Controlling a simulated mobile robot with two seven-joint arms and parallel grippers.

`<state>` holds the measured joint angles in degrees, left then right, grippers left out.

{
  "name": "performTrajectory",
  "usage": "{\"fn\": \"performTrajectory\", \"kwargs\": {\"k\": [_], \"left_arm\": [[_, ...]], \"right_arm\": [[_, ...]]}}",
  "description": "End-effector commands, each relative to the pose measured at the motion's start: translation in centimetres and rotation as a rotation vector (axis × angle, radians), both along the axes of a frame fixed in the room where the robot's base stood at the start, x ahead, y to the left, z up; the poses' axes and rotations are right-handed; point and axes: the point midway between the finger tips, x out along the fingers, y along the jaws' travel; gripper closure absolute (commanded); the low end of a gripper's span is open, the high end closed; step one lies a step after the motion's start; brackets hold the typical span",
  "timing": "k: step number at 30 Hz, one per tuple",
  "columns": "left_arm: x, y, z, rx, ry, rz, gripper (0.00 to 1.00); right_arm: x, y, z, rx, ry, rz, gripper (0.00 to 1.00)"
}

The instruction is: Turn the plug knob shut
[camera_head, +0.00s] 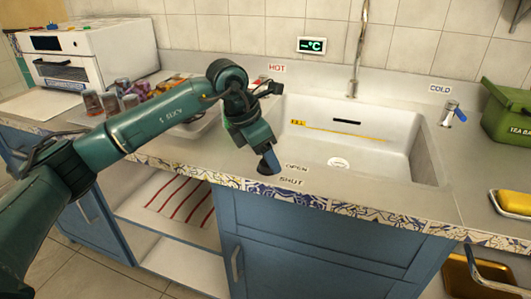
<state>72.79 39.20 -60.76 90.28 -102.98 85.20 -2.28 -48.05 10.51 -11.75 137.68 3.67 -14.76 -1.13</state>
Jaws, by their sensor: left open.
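The OPEN label (297,168) and the SHUT label (292,181) are on the counter's front strip, before the sink (400,140). My left gripper (268,163) points down at the counter just left of these labels, and it is open. The plug knob cannot be made out apart from the dark fingertips there, so I cannot tell whether they are around it or touching it, nor how it is turned. A round white drain piece (338,162) lies on the sink floor. My right gripper is not in view.
A blue-handled cold tap (450,113) and green bin (508,115) stand right. Several glasses (112,100) and a white oven (85,55) stand left. A yellow sponge (515,202) is far right.

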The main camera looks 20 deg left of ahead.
Motion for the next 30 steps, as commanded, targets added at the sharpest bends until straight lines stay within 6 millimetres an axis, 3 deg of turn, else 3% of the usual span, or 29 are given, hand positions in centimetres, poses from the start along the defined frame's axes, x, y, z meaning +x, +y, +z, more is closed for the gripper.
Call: {"fn": "performTrajectory", "kwargs": {"k": [8,21,30], "left_arm": [[-0.1,0.2,0.6,0.000,0.000,0.001,0.41],[-2.4,2.7,9.0,-0.001,-0.004,0.002,0.41],[-3.3,3.7,12.0,0.000,0.000,0.000,0.41]], "right_arm": [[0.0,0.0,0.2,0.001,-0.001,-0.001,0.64],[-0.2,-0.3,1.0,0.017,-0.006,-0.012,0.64],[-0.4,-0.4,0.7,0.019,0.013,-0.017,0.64]]}}
